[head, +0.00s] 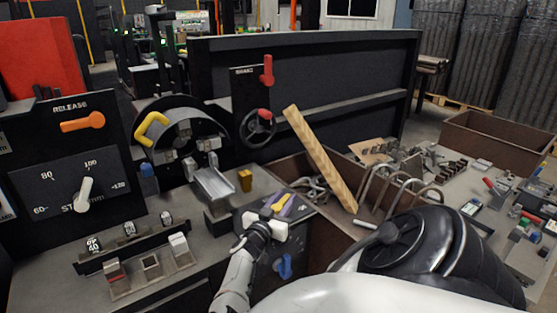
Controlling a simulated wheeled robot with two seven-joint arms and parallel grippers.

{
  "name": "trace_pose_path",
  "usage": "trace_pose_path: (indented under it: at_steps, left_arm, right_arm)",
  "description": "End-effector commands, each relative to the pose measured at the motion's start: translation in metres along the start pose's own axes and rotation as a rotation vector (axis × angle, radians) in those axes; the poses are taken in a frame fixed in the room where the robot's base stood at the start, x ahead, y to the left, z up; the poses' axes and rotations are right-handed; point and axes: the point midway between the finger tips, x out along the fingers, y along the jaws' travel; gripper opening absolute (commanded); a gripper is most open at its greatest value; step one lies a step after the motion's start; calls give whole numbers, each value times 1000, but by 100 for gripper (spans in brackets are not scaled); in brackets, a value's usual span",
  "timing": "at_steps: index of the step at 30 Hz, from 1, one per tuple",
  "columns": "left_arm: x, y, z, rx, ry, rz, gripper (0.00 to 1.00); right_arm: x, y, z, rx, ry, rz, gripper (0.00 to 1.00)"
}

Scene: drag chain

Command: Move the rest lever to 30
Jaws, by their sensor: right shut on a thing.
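My right gripper (279,209) reaches up from the bottom middle, over a small dark control panel. It is shut on a small yellow lever (281,202) that lies beside a purple piece. The hand and fingers cover much of this panel, and I cannot read any label or number there, so I cannot confirm that this is the rest lever or its setting. A blue knob (285,266) is on the panel's front, below the hand. My left gripper is not in view.
At left, a panel has an orange RELEASE lever (83,122) and a white pointer (84,194) on a numbered dial. A red lever (267,71) and handwheel (258,127) stand behind. A wooden beam (320,160) leans from a brown bin of metal hooks.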

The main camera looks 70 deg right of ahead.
Motion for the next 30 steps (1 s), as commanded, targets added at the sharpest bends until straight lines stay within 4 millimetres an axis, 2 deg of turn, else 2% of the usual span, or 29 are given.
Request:
trace_pose_path:
  at_steps: [5,6,7,15,19,24,30]
  left_arm:
    - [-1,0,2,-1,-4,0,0]
    - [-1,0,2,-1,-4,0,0]
    - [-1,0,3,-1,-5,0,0]
    - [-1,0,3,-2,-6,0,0]
    - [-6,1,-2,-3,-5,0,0]
    - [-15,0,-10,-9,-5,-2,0]
    - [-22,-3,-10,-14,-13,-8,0]
  right_arm:
    - [1,-1,-2,0,4,-2,0]
    - [1,-1,-3,0,4,-2,32]
    - [1,-1,-3,0,4,-2,36]
    - [0,-1,-2,0,3,-1,36]
    - [-9,-1,-3,0,1,-3,36]
    - [-39,-2,-4,-2,-1,-4,36]
    - [-78,-1,-4,0,0,-4,36]
